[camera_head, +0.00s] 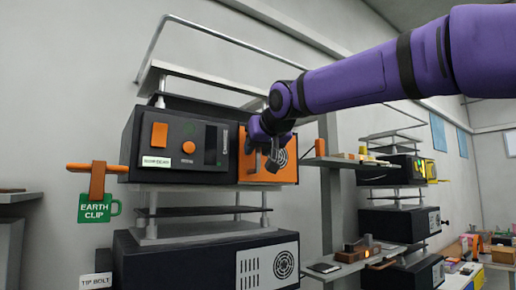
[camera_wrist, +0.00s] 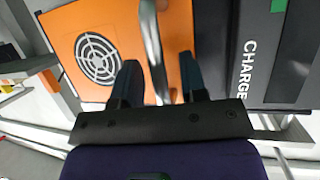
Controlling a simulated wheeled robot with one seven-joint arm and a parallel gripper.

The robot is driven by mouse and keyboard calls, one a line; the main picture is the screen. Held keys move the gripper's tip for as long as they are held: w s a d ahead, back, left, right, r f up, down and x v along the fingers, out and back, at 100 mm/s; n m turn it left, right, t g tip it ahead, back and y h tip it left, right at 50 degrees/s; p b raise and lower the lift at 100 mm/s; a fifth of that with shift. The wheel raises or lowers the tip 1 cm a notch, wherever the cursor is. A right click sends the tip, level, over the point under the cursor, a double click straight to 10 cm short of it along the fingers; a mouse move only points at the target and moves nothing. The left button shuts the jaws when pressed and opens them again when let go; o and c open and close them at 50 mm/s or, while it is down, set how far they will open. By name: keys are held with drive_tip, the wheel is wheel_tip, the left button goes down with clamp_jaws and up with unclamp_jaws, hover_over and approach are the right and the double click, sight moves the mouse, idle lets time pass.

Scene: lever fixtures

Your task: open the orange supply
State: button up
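The orange supply is a dark box unit on the left shelf stack, with an orange panel (camera_head: 285,174) at its right end bearing a round vent grille. The panel also shows in the wrist view (camera_wrist: 70,38), with the grille on its left. A curved metal handle (camera_wrist: 151,35) stands out near the panel's edge beside the dark CHARGE face. My gripper (camera_wrist: 160,85) has its two dark fingers apart, one on each side of the handle, with gaps visible. In the head view my gripper (camera_head: 267,155) is in front of the panel and hides part of it. The panel appears closed.
The dark face (camera_head: 205,145) left of the panel has an orange switch and a slot. A green EARTH CLIP tag (camera_head: 96,208) hangs at left. Another dark unit (camera_head: 200,262) stands below. A side shelf (camera_head: 345,162) with small items is close on the right.

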clamp_jaws()
drive_tip(key=s+d, duration=0.7)
drive_tip(key=s, duration=0.4)
drive_tip(key=shift+s+d, duration=0.3)
drive_tip(key=shift+d, duration=0.1)
unclamp_jaws()
drive_tip(key=shift+s, duration=0.1)
drive_tip(key=v, duration=1)
drive_tip(key=shift+s+r, duration=0.2)
